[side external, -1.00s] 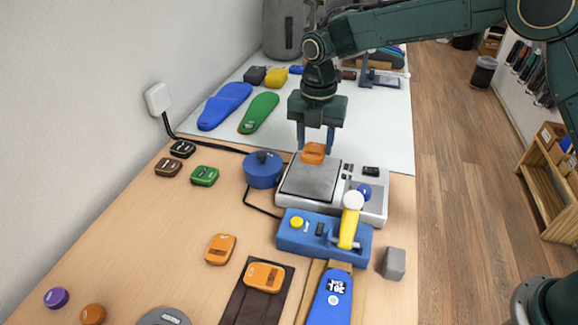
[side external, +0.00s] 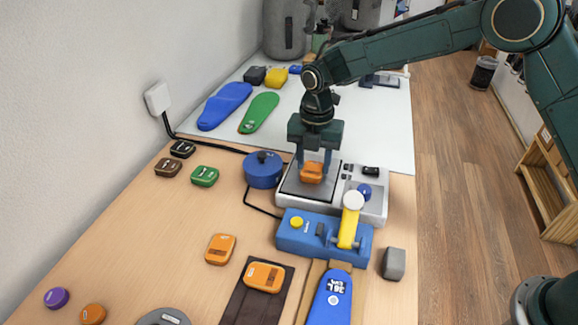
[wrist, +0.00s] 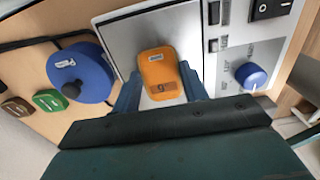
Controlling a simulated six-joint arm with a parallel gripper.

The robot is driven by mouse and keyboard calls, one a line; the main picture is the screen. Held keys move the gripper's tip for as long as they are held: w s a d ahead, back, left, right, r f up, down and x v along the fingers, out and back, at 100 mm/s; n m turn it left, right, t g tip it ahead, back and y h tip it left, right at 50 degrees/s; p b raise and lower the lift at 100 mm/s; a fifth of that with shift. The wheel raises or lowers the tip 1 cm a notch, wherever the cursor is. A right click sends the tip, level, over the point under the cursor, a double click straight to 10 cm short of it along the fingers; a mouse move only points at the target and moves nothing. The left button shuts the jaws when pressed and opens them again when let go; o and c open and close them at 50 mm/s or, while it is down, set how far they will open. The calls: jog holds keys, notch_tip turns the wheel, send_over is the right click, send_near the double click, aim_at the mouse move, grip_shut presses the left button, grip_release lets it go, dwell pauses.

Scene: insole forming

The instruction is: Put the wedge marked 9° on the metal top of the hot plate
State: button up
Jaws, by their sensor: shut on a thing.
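An orange wedge (side external: 312,172) is held between the fingers of my gripper (side external: 313,170). The metal top also shows in the wrist view (wrist: 118,30). The wedge is at or just above the metal; I cannot tell if it touches.
A blue round pot (side external: 262,170) stands close left of the hot plate. A blue device with a yellow lever (side external: 285,235) sits in front. Other orange wedges (side external: 220,249) (side external: 264,277) lie nearer. Green and brown pieces (side external: 204,176) lie left.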

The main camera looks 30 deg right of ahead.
aim_at(314, 168)
jog(key=shift+f, duration=0.15)
jog(key=o, duration=0.9)
jog(key=shift+o, duration=0.2)
notch_tip(314, 168, up, 12)
jog(key=shift+r, duration=0.2)
dwell(0.5)
